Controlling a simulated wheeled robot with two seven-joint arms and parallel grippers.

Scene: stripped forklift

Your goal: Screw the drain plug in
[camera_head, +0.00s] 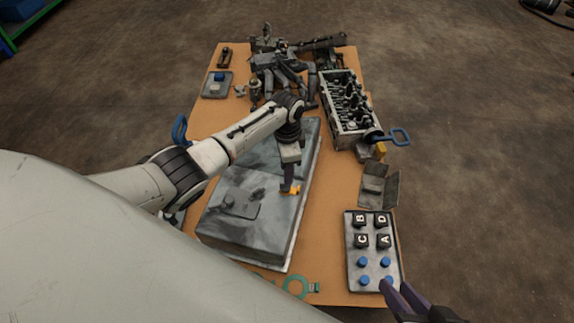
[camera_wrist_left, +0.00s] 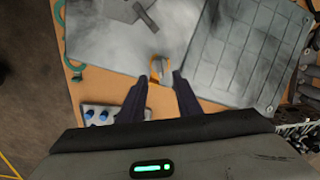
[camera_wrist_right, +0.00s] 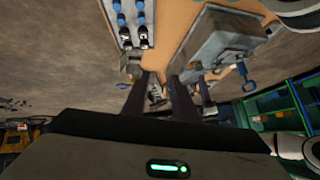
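A large grey metal pan (camera_head: 275,225) lies on the table, with a small raised plate on its top. A small orange piece (camera_head: 291,190), possibly the drain plug, is on its right part; it also shows in the left wrist view (camera_wrist_left: 158,68). My left gripper (camera_head: 289,183) points down at this piece. Its fingers (camera_wrist_left: 161,76) are apart on either side of it, and contact cannot be told. Whether the piece sits in a hole is hidden. My right gripper (camera_head: 392,288) is at the lower right by the tray, with fingers (camera_wrist_right: 160,78) apart and empty.
A tray (camera_head: 352,268) holds blue-topped pieces and lettered blocks. Engine parts (camera_head: 280,68) crowd the far end. A green gasket (camera_head: 296,284) lies in front.

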